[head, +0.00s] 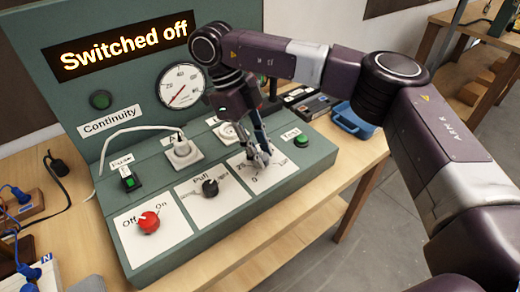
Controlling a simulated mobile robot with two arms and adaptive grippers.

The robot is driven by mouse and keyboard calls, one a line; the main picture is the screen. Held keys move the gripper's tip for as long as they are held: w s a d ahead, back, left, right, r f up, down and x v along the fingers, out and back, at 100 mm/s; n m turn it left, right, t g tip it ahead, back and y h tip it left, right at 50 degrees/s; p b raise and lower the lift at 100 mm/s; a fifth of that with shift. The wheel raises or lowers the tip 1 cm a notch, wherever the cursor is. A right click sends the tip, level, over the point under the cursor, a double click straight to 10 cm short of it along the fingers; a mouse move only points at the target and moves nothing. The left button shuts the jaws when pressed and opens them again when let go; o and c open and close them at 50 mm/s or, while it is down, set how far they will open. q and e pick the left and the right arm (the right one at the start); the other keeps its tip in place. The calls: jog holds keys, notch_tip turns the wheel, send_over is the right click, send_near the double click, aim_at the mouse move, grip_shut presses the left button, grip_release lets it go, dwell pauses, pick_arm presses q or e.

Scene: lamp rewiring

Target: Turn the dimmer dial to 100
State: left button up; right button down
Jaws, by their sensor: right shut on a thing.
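The green test panel (225,218) stands on the wooden table. A white scale plate (240,172) for the dimmer lies at its right end, with a "0" visible at the front edge. My right gripper (259,158) reaches down from above onto this plate and is shut on the dimmer dial. The fingers hide the dial, so I cannot read its setting. The display (125,48) reads "Switched off". The round gauge (182,87) above the panel has a red needle. My left gripper is not in view.
A red Off/On knob (149,222), a black "Pull" knob (210,187) and a green Test button (301,140) sit near the dial. A white plug (182,148) with its cable is behind. A blue tray (353,120) stands at the right.

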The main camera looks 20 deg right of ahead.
jog(key=m, duration=0.2)
jog(key=m+g+y, duration=0.1)
jog(key=m, duration=0.1)
jog(key=shift+d+m+y+p, duration=0.1)
jog(key=shift+m+y+p, duration=0.2)
jog(key=m+y, duration=0.1)
jog(key=m, duration=0.2)
jog(key=shift+w+d+m+p, duration=0.1)
jog(key=shift+m+p, duration=0.3)
jog(key=m+y+p, duration=0.1)
jog(key=m+y, duration=0.1)
jog(key=m, duration=0.2)
jog(key=shift+d, duration=0.1)
jog(key=shift+m+t+y+p, duration=0.3)
jog(key=shift+m+y+p, duration=0.25)
jog(key=shift+m, duration=1.15)
jog(key=shift+d+m, duration=0.1)
jog(key=shift+m, duration=0.2)
jog(key=c, duration=1.6)
grip_release()
jog(key=shift+r, duration=0.1)
